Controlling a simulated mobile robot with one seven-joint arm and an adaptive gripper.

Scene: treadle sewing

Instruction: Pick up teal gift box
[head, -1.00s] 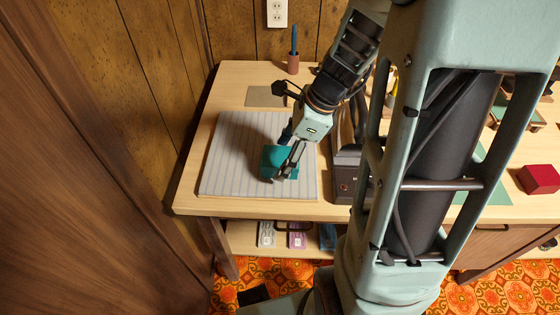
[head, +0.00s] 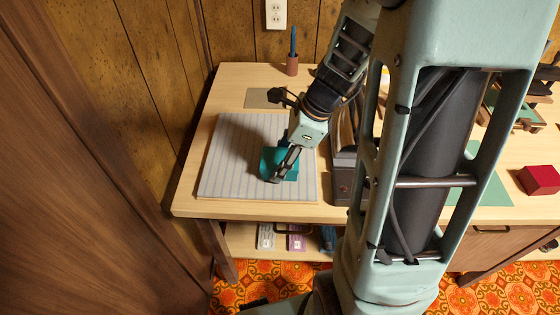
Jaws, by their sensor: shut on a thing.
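The teal gift box (head: 268,160) is on or just above the grey striped pad at the left of the table; I cannot tell whether it touches the pad. My gripper (head: 281,172) reaches down over it from the upper right and is shut on it. The fingers and wrist hide part of the box's top and right side.
The grey striped pad (head: 225,165) lies on the wooden table (head: 190,190). A dark machine base (head: 342,185) stands close to the right of the pad. A brown cup (head: 292,69) with a blue stick is at the back. A red box (head: 540,180) is at the far right. My arm hides the table's middle.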

